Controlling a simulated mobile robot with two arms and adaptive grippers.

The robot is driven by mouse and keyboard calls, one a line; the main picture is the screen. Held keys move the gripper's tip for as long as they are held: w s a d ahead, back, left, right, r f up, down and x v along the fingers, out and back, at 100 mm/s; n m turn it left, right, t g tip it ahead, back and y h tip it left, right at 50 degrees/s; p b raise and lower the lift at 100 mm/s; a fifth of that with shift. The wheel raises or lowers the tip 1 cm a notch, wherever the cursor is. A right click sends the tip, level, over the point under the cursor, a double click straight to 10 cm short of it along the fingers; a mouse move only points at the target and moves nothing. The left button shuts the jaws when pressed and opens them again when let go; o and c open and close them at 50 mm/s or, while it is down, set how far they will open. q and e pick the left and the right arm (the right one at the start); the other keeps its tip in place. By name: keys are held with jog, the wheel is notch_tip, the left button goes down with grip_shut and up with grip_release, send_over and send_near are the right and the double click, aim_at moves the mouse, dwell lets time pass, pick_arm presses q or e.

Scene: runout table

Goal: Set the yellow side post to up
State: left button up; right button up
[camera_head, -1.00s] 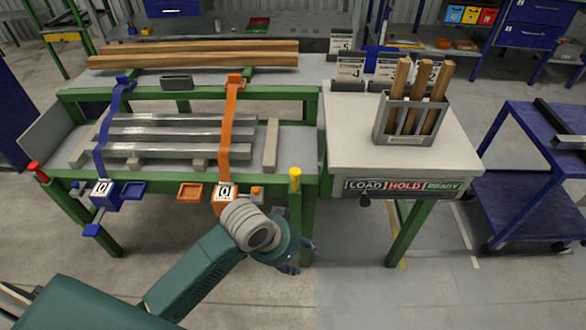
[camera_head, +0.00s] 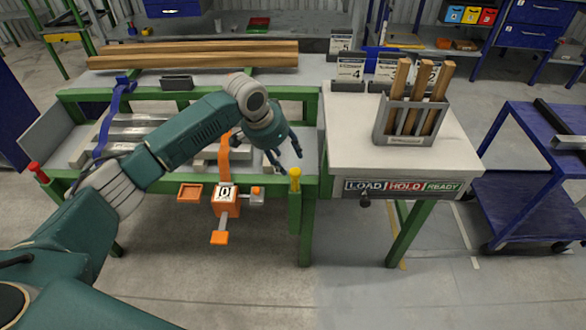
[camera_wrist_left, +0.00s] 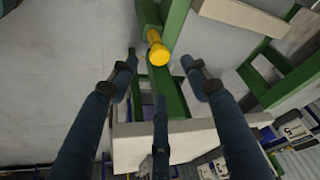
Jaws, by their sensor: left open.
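The yellow side post (camera_head: 295,180) stands at the right front corner of the green-framed table, its yellow cap on top of a green leg. It also shows in the left wrist view (camera_wrist_left: 157,47), ahead of the fingers, near top centre. My left gripper (camera_head: 287,160) is open and empty, just above and slightly left of the post in the head view. In the left wrist view its fingers (camera_wrist_left: 160,72) are spread, with the post's cap just beyond their tips and not between them. Whether the post is raised or lowered is hard to tell. My right gripper is not in view.
An orange strap with its buckle box (camera_head: 226,200) hangs at the table front, left of the post. A red post (camera_head: 37,171) is at the left corner. The white side table (camera_head: 350,150) carries a rack of wooden sticks. Floor in front is clear.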

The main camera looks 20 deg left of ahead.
aim_at(295, 171)
pick_arm(q)
jog(key=x, duration=0.8)
jog(key=shift+r, duration=0.1)
jog(key=shift+c, duration=0.5)
grip_shut()
jog(key=shift+r, duration=0.15)
